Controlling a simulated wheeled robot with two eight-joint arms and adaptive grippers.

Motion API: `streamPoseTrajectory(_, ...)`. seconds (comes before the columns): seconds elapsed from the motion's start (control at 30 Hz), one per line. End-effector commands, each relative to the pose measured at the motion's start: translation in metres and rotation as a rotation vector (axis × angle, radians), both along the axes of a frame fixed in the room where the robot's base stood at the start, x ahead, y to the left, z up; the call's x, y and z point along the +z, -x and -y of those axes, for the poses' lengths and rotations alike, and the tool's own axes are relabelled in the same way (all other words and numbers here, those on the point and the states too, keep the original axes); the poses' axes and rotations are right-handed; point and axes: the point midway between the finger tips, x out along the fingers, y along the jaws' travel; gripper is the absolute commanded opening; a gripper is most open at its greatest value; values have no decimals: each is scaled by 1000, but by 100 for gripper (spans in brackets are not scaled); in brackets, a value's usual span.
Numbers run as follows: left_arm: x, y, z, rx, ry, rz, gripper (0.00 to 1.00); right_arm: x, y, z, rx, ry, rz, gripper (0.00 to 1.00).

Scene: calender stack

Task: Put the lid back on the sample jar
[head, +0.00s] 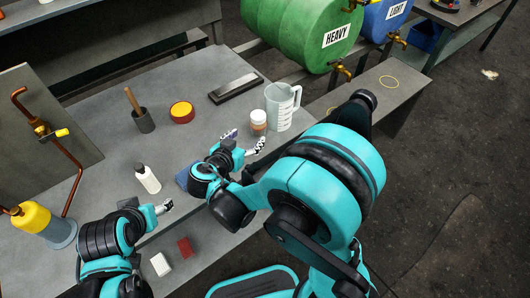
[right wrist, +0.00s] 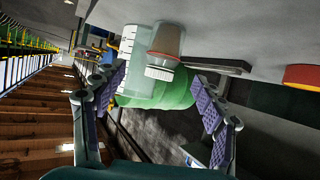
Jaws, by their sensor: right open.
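The sample jar (head: 259,129) stands upright on the grey table, with a brownish body and a white lid (head: 258,116) at its top. I cannot tell whether the lid is fully seated. In the right wrist view, which is upside down, the jar (right wrist: 167,40) and the ribbed white lid (right wrist: 160,73) appear between the fingers. My right gripper (head: 246,141) is open and empty, just in front of the jar, with fingers spread on either side of it in the wrist view. My left gripper (head: 164,207) is low at the left, near the table's front; its jaws are too small to read.
A clear measuring jug (head: 282,106) stands close behind the jar to the right. A dark tray (head: 236,88), a red-yellow tin (head: 182,112), a stick holder (head: 143,121) and a white bottle (head: 147,178) stand left. Red (head: 185,247) and white (head: 161,264) blocks lie in front.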

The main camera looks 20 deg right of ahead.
Motion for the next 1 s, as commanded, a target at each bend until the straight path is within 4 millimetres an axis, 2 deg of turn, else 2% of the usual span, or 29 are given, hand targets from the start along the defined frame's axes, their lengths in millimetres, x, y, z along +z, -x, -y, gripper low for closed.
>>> streamPoseTrajectory(0.17,0,0,0,0,0,0,67,7,19,32,56,-21,-182,71)
streamPoseTrajectory(0.3,0,0,0,0,0,0,67,11,46,54,145,-60,-335,71)
streamPoseTrajectory(0.43,0,0,0,0,0,0,67,15,74,67,247,-103,-437,71)
streamPoseTrajectory(0.7,0,0,0,0,0,0,67,25,133,74,478,-186,-520,71)
streamPoseTrajectory(0.8,0,0,0,0,0,0,67,28,149,71,548,-203,-514,71)
streamPoseTrajectory(1.0,0,0,0,0,0,0,67,33,166,66,635,-212,-489,71)
